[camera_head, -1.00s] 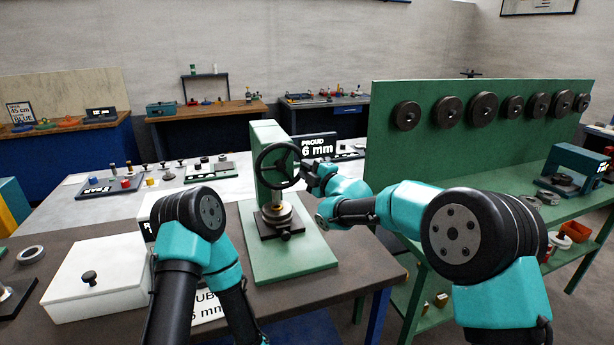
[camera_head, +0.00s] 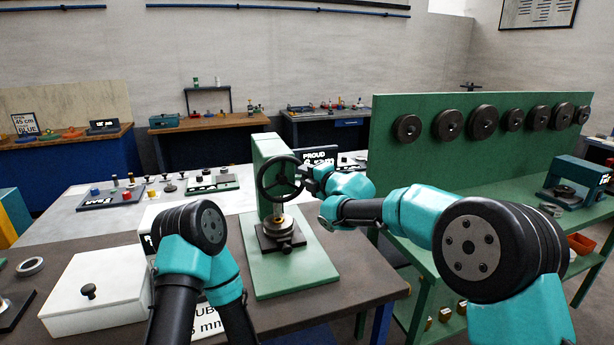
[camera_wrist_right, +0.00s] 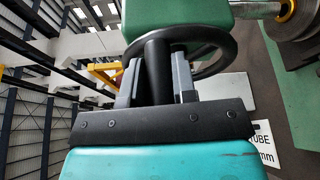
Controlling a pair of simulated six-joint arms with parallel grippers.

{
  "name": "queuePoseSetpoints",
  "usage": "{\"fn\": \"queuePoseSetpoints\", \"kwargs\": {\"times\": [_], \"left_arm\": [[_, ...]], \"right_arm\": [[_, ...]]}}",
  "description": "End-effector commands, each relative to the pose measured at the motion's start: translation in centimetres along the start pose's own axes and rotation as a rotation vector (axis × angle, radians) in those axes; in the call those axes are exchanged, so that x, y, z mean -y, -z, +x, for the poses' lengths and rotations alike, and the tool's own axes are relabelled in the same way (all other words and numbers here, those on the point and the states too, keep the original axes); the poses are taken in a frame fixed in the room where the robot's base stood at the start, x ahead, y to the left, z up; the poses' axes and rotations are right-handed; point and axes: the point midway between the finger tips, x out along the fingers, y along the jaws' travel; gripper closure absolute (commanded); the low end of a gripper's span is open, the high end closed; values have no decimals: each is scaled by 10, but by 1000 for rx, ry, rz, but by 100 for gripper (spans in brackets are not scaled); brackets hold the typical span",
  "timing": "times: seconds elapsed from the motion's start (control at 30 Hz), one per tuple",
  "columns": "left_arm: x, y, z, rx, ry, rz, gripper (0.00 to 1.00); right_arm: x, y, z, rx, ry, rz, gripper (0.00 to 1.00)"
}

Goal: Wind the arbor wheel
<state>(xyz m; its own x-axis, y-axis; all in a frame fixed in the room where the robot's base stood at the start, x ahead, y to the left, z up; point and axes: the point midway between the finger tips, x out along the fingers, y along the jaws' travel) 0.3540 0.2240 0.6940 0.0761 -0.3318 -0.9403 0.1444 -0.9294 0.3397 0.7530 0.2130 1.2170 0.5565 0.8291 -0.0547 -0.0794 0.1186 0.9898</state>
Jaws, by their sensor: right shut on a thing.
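The black arbor wheel (camera_head: 280,179) sits on the front of the green press (camera_head: 270,160), above a round metal stack on a dark block. My right gripper (camera_head: 308,174) reaches the wheel's right side. In the right wrist view the gripper's two fingers (camera_wrist_right: 157,82) are shut on a dark cylindrical handle, and the wheel's rim (camera_wrist_right: 225,50) curves behind it. My left arm stands at the lower middle of the head view, bent in front of me; its gripper is out of view.
A white lidded box (camera_head: 98,290) stands on the dark table left of the press. A green pegboard (camera_head: 480,150) with several dark discs rises at right, behind my right arm. A sign (camera_head: 319,155) stands behind the press.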

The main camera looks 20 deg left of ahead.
Motion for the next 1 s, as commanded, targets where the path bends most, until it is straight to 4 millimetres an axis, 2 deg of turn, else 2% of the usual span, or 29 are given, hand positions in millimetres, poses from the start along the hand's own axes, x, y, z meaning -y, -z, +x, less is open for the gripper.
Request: {"fn": "queuePoseSetpoints", "kwargs": {"times": [0.07, 0.1, 0.33, 0.73, 0.87, 1.0], "left_arm": [[0, 0, 0, 0, 0, 0, 57], [0, 0, 0, 0, 0, 0, 57], [0, 0, 0, 0, 0, 0, 57], [0, 0, 0, 0, 0, 0, 57], [0, 0, 0, 0, 0, 0, 57], [0, 0, 0, 0, 0, 0, 57]], "right_arm": [[-1, 1, 0, -1, -3, 0, 100], [-1, 1, 0, -1, -3, 1, 72], [-1, 0, 0, -1, -2, 1, 50], [0, 0, -5, 0, -1, 3, 49], [0, 0, -16, 0, 0, 3, 49], [-1, -1, -37, 1, -1, 3, 49]]}}
